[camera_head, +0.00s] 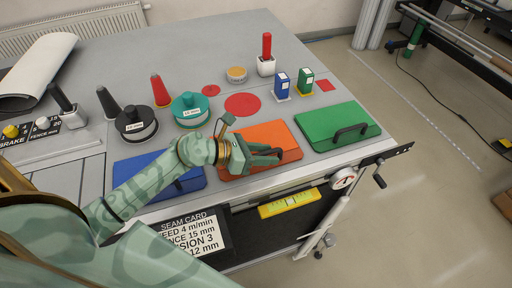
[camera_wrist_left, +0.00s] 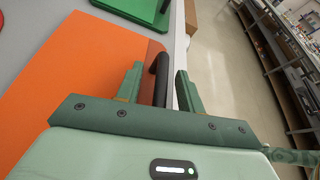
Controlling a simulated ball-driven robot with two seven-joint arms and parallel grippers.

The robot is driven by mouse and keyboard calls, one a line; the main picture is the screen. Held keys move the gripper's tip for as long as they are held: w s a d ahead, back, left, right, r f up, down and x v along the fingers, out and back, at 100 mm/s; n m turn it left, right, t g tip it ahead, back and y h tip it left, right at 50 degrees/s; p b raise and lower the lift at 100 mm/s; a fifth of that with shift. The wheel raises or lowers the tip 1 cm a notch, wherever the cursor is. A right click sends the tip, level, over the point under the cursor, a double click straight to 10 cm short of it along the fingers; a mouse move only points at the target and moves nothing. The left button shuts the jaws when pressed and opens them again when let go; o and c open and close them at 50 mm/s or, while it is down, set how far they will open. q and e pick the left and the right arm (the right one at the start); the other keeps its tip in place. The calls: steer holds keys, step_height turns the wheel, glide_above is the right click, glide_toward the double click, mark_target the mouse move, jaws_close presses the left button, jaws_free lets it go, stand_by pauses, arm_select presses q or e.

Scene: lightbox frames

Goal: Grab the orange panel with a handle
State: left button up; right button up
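The orange panel (camera_head: 255,137) lies flat near the table's front edge, between a blue panel (camera_head: 135,172) and a green panel (camera_head: 335,121). Its black handle (camera_head: 291,155) is partly hidden by my left gripper (camera_head: 276,155). In the left wrist view the orange panel (camera_wrist_left: 75,75) fills the left side, and its black handle (camera_wrist_left: 161,75) stands between the two fingers of my left gripper (camera_wrist_left: 159,72). The fingers are open, one on each side of the handle, with gaps showing. My right gripper is not in view.
Teal and black spools (camera_head: 188,110) stand behind the panels. Small blue and green boxes (camera_head: 283,84) and a red-handled tool (camera_head: 266,57) stand farther back. A yellow level (camera_head: 289,203) and a crank (camera_head: 379,179) are along the front edge.

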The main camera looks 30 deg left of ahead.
arm_select(q)
jaws_close()
